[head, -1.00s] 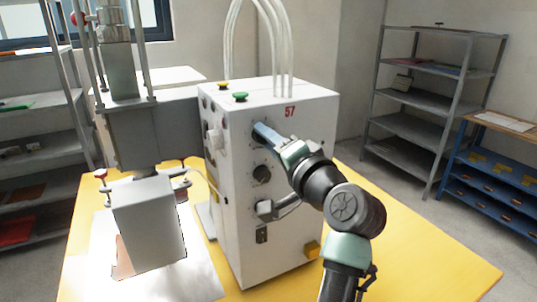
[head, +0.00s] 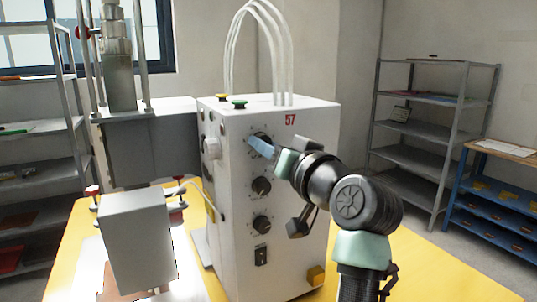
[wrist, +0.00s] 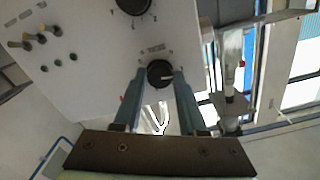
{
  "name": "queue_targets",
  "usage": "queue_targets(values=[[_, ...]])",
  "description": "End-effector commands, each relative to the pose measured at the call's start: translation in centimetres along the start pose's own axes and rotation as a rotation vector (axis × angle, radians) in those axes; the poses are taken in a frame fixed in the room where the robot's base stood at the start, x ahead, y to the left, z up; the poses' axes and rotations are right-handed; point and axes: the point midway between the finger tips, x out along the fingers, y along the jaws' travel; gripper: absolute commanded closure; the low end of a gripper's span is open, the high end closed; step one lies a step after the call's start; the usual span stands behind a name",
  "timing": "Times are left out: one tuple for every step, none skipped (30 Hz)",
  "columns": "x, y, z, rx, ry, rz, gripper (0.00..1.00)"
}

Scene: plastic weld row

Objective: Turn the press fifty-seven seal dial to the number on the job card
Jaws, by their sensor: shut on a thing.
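The press marked 57 (head: 322,150) is a white box on the yellow table, with a column of black dials on its front face. My gripper (head: 262,148) is at the top dial in the head view, and its blue fingers largely cover that dial. In the wrist view my gripper (wrist: 160,85) has one finger on each side of a black dial (wrist: 160,73) and is shut on it. A pale pointer line on this dial points right in that view. Tick marks and a small label surround it, too small to read. No readable job card shows.
Below are a middle dial (head: 261,186), a lower dial (head: 262,224) and a black switch (head: 261,256). Green (head: 239,104) and yellow buttons sit on top, by white hoses. A grey press head stands left. Shelves and a blue bench (head: 500,200) with a paper stand right.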

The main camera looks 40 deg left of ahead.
Motion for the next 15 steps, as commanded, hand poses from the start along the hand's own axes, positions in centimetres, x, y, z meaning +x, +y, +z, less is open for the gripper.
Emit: queue_targets(values=[[0.00,0.12,0.21,-0.011,-0.003,0.001,1.00],[0.00,0.11,0.19,-0.017,-0.003,0.001,1.00],[0.00,0.11,0.17,-0.023,-0.003,0.001,1.00],[0.00,0.10,0.16,-0.028,-0.003,0.001,1.00],[0.00,0.09,0.15,-0.032,-0.003,0.001,1.00],[0.00,0.09,0.14,-0.035,-0.003,0.001,1.00],[0.00,0.08,0.13,-0.037,-0.003,0.001,1.00],[0.00,0.08,0.12,-0.038,-0.003,0.001,1.00],[0.00,0.07,0.11,-0.039,-0.003,0.001,1.00],[0.00,0.07,0.11,-0.040,-0.003,0.001,1.00],[0.00,0.07,0.11,-0.040,-0.004,0.001,1.00],[0.00,0.07,0.10,-0.040,-0.004,0.001,1.00],[0.00,0.07,0.10,-0.039,-0.004,0.001,1.00],[0.00,0.06,0.10,-0.039,-0.004,0.001,1.00],[0.01,0.06,0.11,-0.039,-0.004,0.001,1.00]])
